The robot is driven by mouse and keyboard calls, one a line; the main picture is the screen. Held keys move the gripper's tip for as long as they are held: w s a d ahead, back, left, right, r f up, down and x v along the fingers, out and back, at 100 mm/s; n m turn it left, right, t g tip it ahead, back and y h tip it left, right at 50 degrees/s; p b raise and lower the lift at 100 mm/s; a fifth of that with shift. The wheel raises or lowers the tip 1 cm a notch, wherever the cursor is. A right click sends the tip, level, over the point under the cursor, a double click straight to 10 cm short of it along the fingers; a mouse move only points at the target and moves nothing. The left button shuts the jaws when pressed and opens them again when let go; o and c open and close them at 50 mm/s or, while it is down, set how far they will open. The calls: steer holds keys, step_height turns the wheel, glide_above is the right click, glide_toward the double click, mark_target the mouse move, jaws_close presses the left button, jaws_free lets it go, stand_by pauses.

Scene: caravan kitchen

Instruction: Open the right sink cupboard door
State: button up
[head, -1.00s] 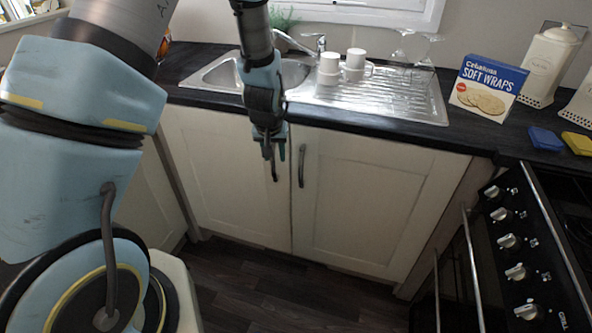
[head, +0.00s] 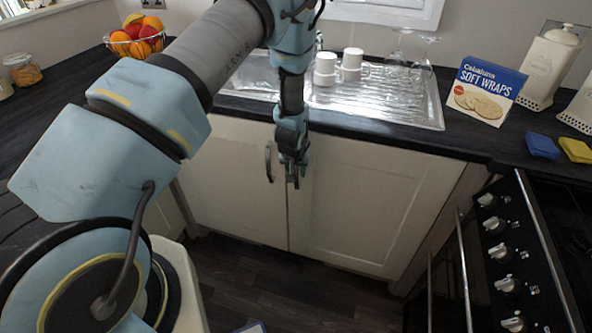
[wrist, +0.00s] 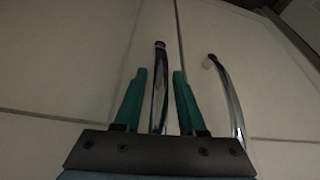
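The right sink cupboard door (head: 370,200) is cream and stands shut beside the left door (head: 225,185). My gripper (head: 293,180) is in front of the right door's upper left edge and hides its handle in the head view. In the wrist view my gripper (wrist: 160,75) has its two teal fingers apart. A shiny bar handle (wrist: 159,85) shows between them, with a gap on each side; it appears to be the right door's. The left door's dark handle (head: 268,162) is in clear view, and it also shows in the wrist view (wrist: 229,100).
The dark worktop (head: 400,135) overhangs the doors, with the sink drainer (head: 400,105), white cups (head: 325,68) and a soft wraps box (head: 487,92) on it. The cooker (head: 510,260) stands to the right. The floor (head: 285,295) before the doors is mostly clear.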

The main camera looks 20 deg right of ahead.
steer(key=shift+w+f, duration=0.15)
steer(key=shift+f, duration=0.3)
jaws_close()
stand_by(1.2)
